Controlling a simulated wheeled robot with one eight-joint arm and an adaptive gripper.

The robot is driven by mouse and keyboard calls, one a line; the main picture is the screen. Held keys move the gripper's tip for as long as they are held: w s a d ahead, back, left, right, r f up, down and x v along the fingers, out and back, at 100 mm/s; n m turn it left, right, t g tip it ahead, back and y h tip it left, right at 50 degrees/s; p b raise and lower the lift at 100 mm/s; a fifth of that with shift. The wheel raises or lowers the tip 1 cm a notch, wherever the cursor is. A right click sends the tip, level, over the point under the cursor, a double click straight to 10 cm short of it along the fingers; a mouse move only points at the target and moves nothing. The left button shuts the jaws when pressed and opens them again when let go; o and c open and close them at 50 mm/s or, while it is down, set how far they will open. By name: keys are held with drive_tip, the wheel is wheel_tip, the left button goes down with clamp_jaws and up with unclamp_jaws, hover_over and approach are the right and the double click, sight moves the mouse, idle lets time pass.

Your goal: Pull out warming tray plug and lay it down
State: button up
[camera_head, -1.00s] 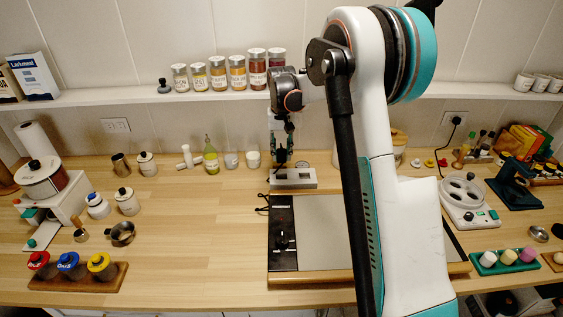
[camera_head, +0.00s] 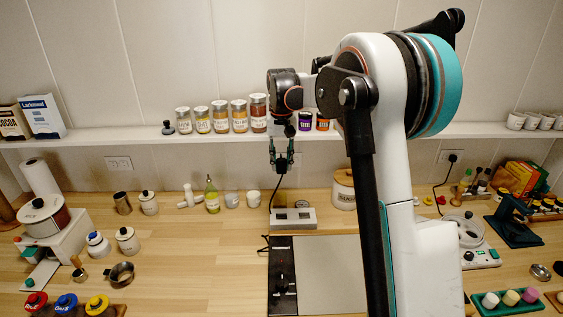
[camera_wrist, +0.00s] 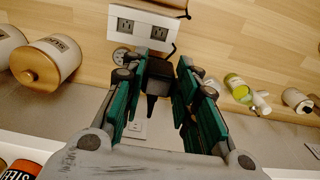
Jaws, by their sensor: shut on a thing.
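My gripper (camera_head: 284,153) is shut on a black plug (camera_head: 283,164), above the grey outlet box on the counter. In the wrist view, the teal fingers (camera_wrist: 163,92) close on both sides of the plug (camera_wrist: 158,75). The plug is clear of the outlet box (camera_head: 293,219), whose two sockets look empty in the wrist view (camera_wrist: 145,38). A black cord (camera_head: 275,193) hangs from the plug toward the counter by the box. The warming tray (camera_head: 330,268), with a black control strip, lies in front of the box, partly hidden by my arm.
A shelf (camera_head: 90,134) with jars runs along the wall behind my gripper. A canister (camera_head: 344,190) stands right of the outlet box, and a green bottle (camera_head: 212,195) and cups stand left. The counter (camera_head: 195,250) left of the tray is mostly clear.

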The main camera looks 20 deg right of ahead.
sight(281, 162)
drive_tip(key=shift+r+p, duration=1.1)
drive_tip(key=shift+r, duration=0.75)
